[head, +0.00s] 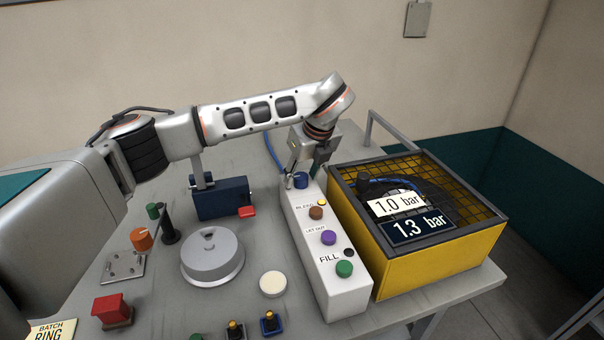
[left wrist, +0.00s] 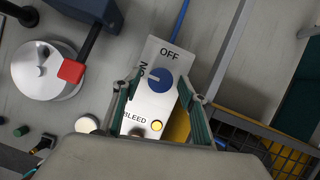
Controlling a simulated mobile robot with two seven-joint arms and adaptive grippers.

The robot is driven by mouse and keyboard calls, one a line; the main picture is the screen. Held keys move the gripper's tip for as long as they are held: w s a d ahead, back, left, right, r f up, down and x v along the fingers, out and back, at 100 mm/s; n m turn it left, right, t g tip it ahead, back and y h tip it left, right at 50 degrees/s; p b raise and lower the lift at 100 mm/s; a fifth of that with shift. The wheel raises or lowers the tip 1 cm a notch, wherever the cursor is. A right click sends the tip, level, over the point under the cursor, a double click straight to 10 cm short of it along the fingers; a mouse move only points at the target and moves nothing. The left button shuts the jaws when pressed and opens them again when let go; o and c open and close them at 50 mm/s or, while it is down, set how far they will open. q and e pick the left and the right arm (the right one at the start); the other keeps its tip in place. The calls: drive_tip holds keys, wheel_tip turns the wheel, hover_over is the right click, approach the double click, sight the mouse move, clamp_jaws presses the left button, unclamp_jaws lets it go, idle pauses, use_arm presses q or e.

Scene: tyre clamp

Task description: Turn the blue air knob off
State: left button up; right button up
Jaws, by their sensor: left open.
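The blue air knob (head: 300,180) sits at the far end of the white control box (head: 318,235). In the left wrist view the blue knob (left wrist: 160,80) is round, with a pale pointer mark on its left side towards the ON label (left wrist: 143,73). The OFF label (left wrist: 170,55) is above it in that view. My left gripper (head: 302,172) points down at the knob and partly covers it in the head view. In the left wrist view the gripper (left wrist: 163,93) is open, its green-padded fingers on either side of the knob. Whether they touch it is unclear. My right gripper is not in view.
The box also carries brown BLEED (head: 316,213), purple LET OUT (head: 328,237) and green FILL (head: 344,269) buttons. A yellow caged bin (head: 440,262) with pressure signs stands close on the right. A blue clamp block (head: 222,199) and grey disc (head: 212,258) are left.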

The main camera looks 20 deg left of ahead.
use_arm(q)
drive_tip(key=shift+w+a+f, duration=0.1)
drive_tip(key=shift+f, duration=0.15)
drive_tip(key=c, duration=1.1)
